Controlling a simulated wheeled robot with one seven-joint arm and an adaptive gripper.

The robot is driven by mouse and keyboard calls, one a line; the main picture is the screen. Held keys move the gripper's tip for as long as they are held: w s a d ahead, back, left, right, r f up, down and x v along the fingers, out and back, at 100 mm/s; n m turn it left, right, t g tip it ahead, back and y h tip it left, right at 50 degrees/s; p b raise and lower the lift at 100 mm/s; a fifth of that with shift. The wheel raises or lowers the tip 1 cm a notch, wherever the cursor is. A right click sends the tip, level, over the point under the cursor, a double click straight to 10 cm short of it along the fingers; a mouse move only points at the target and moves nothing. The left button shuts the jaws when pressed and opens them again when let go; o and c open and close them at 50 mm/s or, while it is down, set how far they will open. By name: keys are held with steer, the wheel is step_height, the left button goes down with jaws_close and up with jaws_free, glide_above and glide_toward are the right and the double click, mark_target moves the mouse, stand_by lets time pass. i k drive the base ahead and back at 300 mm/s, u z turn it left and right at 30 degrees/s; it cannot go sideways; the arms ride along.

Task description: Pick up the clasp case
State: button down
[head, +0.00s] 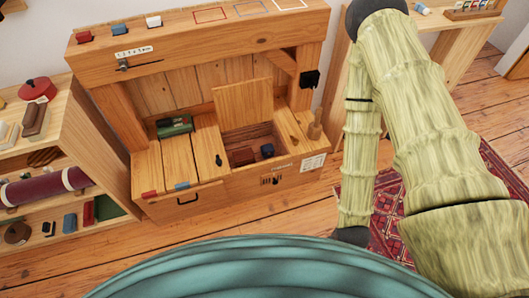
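A small dark green case (175,125) lies on the slatted wooden top of the bench, left of the open compartment. It has lighter marks on its front face and looks like the clasp case, but a clasp is too small to make out. My bamboo-textured arm comes in from the right and folds down towards the bottom of the head view. My gripper's fingers do not show. The arm's lower end runs to a dark part at the edge of my teal body, well to the right of the case and apart from it.
A shelf unit (68,132) with several items stands left. A red patterned rug (386,240) lies right. Wooden floor (150,235) is clear in front.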

mark_target(268, 150)
steer(key=z, duration=0.35)
steer(key=k, duration=0.4)
steer(key=z, duration=0.6)
steer(key=i, duration=0.3)
steer(key=u, duration=0.9)
steer(key=i, duration=1)
steer(key=u, duration=0.5)
